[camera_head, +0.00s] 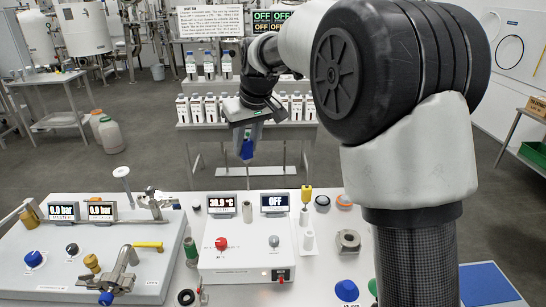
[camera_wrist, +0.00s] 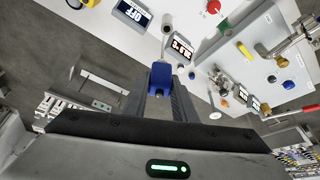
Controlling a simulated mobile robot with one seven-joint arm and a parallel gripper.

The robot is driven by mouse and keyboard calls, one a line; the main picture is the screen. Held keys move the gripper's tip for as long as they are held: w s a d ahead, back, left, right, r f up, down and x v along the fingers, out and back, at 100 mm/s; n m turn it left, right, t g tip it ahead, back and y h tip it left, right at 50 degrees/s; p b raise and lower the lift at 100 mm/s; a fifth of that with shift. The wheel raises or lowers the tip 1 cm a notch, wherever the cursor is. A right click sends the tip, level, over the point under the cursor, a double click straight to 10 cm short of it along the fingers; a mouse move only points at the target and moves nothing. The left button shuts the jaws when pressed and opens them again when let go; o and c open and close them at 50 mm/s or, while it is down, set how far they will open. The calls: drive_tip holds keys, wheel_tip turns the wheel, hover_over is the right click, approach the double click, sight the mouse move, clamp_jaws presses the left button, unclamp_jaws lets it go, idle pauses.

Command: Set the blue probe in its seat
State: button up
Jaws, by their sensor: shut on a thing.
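My gripper (camera_head: 246,142) is shut on the blue probe (camera_head: 247,149), in the air behind the back edge of the white bench. In the wrist view the blue probe (camera_wrist: 161,77) sits between my gripper's fingers (camera_wrist: 162,95), with a thin light tip pointing toward the bench. A small grey cylinder (camera_head: 247,211) stands between the two displays at the back of the bench; it also shows in the wrist view (camera_wrist: 168,20). I cannot tell for sure that it is the seat. The probe is well apart from it.
A control box (camera_head: 247,250) with a red knob (camera_head: 221,243) stands before the displays (camera_head: 221,204) and (camera_head: 274,202). A yellow-handled probe (camera_head: 306,195) stands upright right of them. A valve panel (camera_head: 95,250) fills the left. Bottles line a rack (camera_head: 250,133) behind my gripper.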

drive_tip(key=shift+a+r, duration=0.1)
drive_tip(key=shift+a, duration=0.3)
wheel_tip(320, 180, down, 11)
drive_tip(key=b, duration=0.8)
drive_tip(key=shift+r, duration=0.2)
drive_tip(key=o, duration=1.1)
drive_tip(key=p+v, duration=0.1)
drive_tip(key=v, duration=1.6)
drive_tip(key=s+d+r+m+t+p, duration=0.1)
drive_tip(key=s+d+r+m+p, duration=0.25)
drive_tip(key=s+d, duration=0.75)
drive_tip(key=s+d+f+p, duration=0.1)
drive_tip(key=s+f, duration=0.1)
drive_tip(key=s, duration=0.3)
drive_tip(key=s+d+f+m+h+p, duration=0.1)
drive_tip(key=s+d+f, duration=0.1)
drive_tip(key=s, duration=0.4)
drive_tip(key=s+d+f+m+h+p, duration=0.1)
drive_tip(key=s+f, duration=0.3)
drive_tip(key=s, duration=0.2)
drive_tip(key=shift+d+f+t, duration=0.25)
drive_tip(key=shift+d+t, duration=0.1)
drive_tip(key=shift+t, duration=0.05)
